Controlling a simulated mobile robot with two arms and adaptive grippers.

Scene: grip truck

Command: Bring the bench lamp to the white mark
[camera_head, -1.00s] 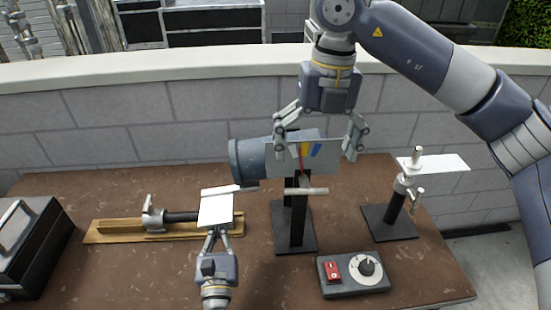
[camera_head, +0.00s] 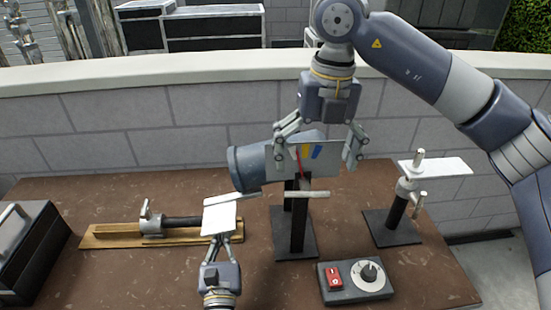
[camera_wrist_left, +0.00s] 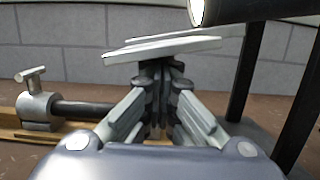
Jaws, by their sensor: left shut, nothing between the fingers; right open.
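The bench lamp (camera_head: 247,168) seems to be the blue-grey cylinder with a flat side panel, up on a dark stand (camera_head: 297,243). My right gripper (camera_head: 318,150) hangs over it, open, with its fingers to either side of the panel; contact is unclear. A white plate (camera_head: 219,218) stands near the lamp's left end; I cannot tell whether it is the white mark. My left gripper (camera_head: 222,239) is shut and empty, its fingertips just at the plate's lower edge. The left wrist view shows the plate (camera_wrist_left: 175,48) above the fingertips (camera_wrist_left: 160,72) and the lamp's rim (camera_wrist_left: 197,12).
A wooden rail (camera_head: 110,238) with a clamp lies at left, beside a black case (camera_head: 35,250). A second stand (camera_head: 392,228) carries another white plate (camera_head: 440,167) at right. A control box (camera_head: 355,280) sits at front right. A wall (camera_head: 120,150) stands behind.

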